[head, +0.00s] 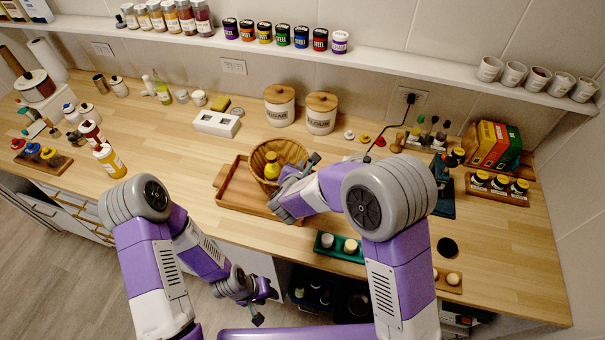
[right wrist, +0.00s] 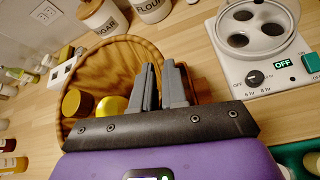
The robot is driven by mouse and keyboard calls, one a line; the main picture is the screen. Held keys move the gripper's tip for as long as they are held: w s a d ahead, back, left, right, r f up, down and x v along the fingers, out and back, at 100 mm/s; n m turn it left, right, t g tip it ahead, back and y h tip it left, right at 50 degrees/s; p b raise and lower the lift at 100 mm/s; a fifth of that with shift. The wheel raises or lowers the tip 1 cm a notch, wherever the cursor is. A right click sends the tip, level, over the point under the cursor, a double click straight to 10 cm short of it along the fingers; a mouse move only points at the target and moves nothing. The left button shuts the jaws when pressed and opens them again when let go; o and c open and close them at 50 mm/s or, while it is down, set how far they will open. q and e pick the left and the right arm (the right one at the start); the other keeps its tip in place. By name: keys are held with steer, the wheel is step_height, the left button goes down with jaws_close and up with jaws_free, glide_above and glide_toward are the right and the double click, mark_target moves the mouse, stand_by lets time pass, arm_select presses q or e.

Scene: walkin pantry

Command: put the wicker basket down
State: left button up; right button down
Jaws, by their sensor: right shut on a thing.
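The round wicker basket (head: 262,158) is at the middle of the counter, over the wooden tray (head: 232,190). It holds a yellow item (head: 271,166); the right wrist view shows yellow shapes (right wrist: 78,103) inside the basket (right wrist: 125,55). My right gripper (head: 308,164) is shut on the basket's right rim; its fingers (right wrist: 161,86) stand close together there. I cannot tell whether the basket's underside touches the tray. My left gripper (head: 262,303) is low in front of the counter, empty, with its fingers apart.
Sugar and flour canisters (head: 320,113) stand behind the basket. A white holder (head: 216,123) is behind left. A green tray with two pale pieces (head: 338,247) lies near the front edge. A black cord (head: 381,135) runs down behind my right arm. Counter left of the tray is clear.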

steer(key=shift+f, duration=1.25)
steer(key=shift+f+b, duration=0.2)
steer(key=shift+b, duration=0.1)
steer(key=c, duration=1.2)
jaws_free()
steer(key=shift+o, duration=0.2)
steer(key=shift+r+p, duration=0.2)
steer(key=shift+p, duration=0.1)
steer(key=v, duration=1.2)
steer(key=shift+b, duration=0.4)
